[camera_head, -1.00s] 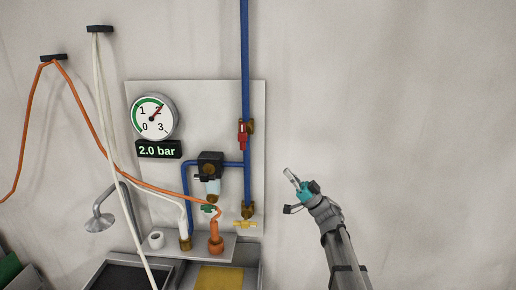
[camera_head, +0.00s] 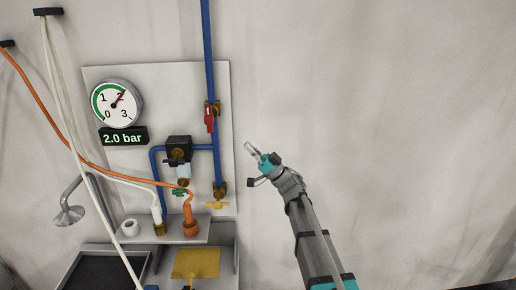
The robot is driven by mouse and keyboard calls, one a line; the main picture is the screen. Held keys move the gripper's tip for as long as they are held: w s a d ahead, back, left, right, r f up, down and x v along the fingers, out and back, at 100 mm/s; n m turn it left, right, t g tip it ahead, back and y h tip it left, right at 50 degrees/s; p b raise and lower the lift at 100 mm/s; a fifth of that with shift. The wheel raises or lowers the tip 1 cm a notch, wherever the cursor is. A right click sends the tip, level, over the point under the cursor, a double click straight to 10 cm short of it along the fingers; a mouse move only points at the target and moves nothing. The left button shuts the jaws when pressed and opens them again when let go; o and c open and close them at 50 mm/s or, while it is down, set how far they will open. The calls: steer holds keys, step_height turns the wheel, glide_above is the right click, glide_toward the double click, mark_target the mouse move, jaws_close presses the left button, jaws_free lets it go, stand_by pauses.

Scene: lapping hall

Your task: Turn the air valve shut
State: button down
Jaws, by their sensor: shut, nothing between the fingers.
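A blue air pipe (camera_head: 208,50) runs down the wall panel. A valve with a red lever (camera_head: 209,121) sits on it, and the lever hangs along the pipe. A yellow handle (camera_head: 217,205) is at the pipe's lower end, and a small green handle (camera_head: 179,193) is under the regulator (camera_head: 179,150). The round gauge (camera_head: 117,104) has its needle near 2, and the display (camera_head: 124,137) reads 2.0 bar. My gripper (camera_head: 250,148) is shut and empty, to the right of the panel and a little lower than the red lever in the picture, apart from it.
An orange hose (camera_head: 95,163) and a white hose (camera_head: 67,128) hang across the panel's left side. The wall on the right is bare.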

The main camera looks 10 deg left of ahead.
steer(key=p, duration=0.5)
glide_toward(209, 119)
step_height(209, 119, up, 3)
steer(key=w, duration=0.1)
steer(key=shift+a+f+b, duration=0.15)
steer(key=shift+a+b, duration=0.2)
steer(key=shift+a, duration=1.75)
